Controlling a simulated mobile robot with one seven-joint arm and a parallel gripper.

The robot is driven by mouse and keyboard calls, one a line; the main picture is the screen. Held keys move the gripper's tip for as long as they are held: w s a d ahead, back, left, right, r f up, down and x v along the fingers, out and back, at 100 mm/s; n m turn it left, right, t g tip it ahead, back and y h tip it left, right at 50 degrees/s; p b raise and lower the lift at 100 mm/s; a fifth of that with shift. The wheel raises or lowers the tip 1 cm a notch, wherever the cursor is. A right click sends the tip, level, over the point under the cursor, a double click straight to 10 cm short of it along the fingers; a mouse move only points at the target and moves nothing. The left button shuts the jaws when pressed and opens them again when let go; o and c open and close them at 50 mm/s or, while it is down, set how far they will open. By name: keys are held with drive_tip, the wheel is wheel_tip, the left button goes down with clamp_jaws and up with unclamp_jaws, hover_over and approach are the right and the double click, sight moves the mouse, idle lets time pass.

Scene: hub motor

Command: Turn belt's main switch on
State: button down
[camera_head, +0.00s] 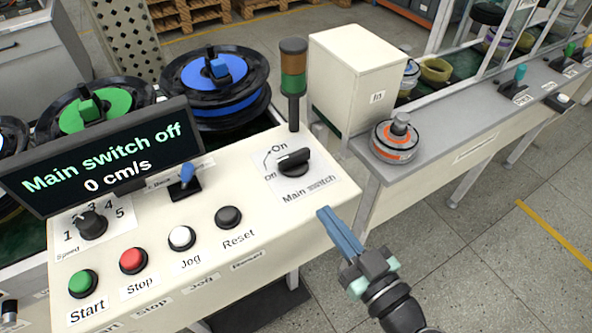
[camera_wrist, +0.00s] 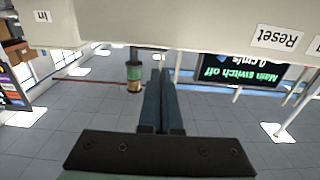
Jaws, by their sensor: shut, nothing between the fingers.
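The main switch (camera_head: 294,160) is a black rotary knob on the white control panel (camera_head: 225,255), with "On" and "Off" marks and the label "Main switch". The display (camera_head: 105,160) reads "Main switch off" and "0 cm/s"; it also shows, upside down, in the wrist view (camera_wrist: 240,72). My gripper (camera_head: 325,213) is shut and empty, its blue fingers together. In the head view its tips are below and right of the knob, near the panel's right edge, apart from the knob. The wrist view shows the shut fingers (camera_wrist: 161,100); the knob is not seen there.
A stack light (camera_head: 293,80) stands just behind the knob. Start (camera_head: 83,283), Stop (camera_head: 133,260), Jog (camera_head: 182,237) and Reset (camera_head: 228,216) buttons line the panel's front. A white box (camera_head: 350,75) and grey conveyor ledge are to the right. Open floor lies at lower right.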

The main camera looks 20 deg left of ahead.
drive_tip(key=p, duration=0.2)
approach(287, 163)
drive_tip(key=x, duration=0.5)
drive_tip(key=shift+w+a, duration=0.6)
drive_tip(key=shift+a, duration=0.15)
